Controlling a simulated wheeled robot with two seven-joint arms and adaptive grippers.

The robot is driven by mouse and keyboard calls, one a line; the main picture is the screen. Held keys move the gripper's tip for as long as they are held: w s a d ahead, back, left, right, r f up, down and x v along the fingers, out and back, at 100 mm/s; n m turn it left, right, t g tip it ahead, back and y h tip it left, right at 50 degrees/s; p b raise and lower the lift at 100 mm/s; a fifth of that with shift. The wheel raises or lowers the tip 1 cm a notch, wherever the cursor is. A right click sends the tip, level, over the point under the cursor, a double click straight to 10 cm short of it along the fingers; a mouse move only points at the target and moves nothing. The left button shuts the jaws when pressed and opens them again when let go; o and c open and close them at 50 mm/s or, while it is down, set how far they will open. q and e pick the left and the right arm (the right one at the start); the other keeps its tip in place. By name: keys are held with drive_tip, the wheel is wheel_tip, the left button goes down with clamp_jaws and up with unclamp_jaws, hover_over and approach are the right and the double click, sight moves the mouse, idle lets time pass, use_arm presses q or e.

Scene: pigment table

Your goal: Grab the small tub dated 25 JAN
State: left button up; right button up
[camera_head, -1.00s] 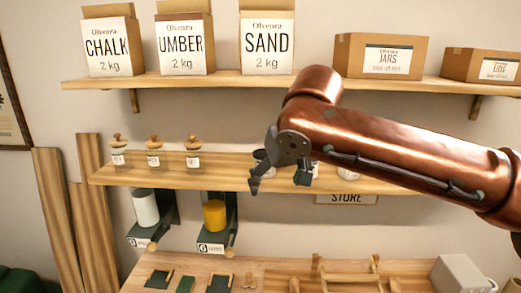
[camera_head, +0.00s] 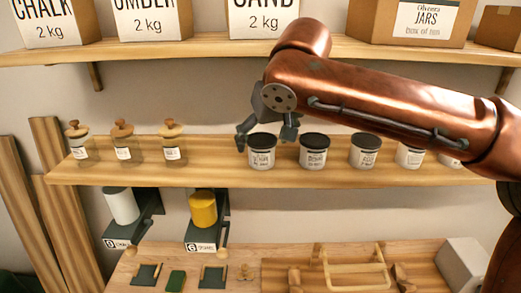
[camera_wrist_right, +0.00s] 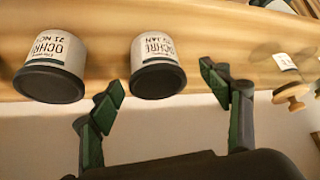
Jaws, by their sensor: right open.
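Several small white tubs with dark lids stand in a row on the middle shelf. The leftmost tub (camera_head: 262,154) is just below my right gripper (camera_head: 266,134), whose fingers are open and empty. In the right wrist view, which is upside down, this tub (camera_wrist_right: 153,50) reads OCHRE with a JAN date; its day number is hard to read. It lies ahead of the gap between my open fingers (camera_wrist_right: 163,87). The tub beside it (camera_wrist_right: 55,55), dated 21 NOV, is also second from left in the head view (camera_head: 313,154). My left gripper is out of view.
Several corked jars (camera_head: 123,142) stand left on the same shelf (camera_head: 215,172). A shelf above (camera_head: 200,47) holds bags and boxes. The shelf between jars and tubs is clear.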

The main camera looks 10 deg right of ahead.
drive_tip(key=x, duration=0.4)
drive_tip(key=shift+w+d+f, duration=0.1)
drive_tip(key=shift+d, duration=0.2)
drive_tip(key=shift+w+a+f, duration=0.1)
drive_tip(key=shift+w+f, duration=0.2)
drive_tip(key=shift+f, duration=0.05)
drive_tip(key=shift+s, duration=0.1)
drive_tip(key=shift+c, duration=0.8)
drive_tip(key=c, duration=1.2)
drive_tip(key=shift+r, duration=0.1)
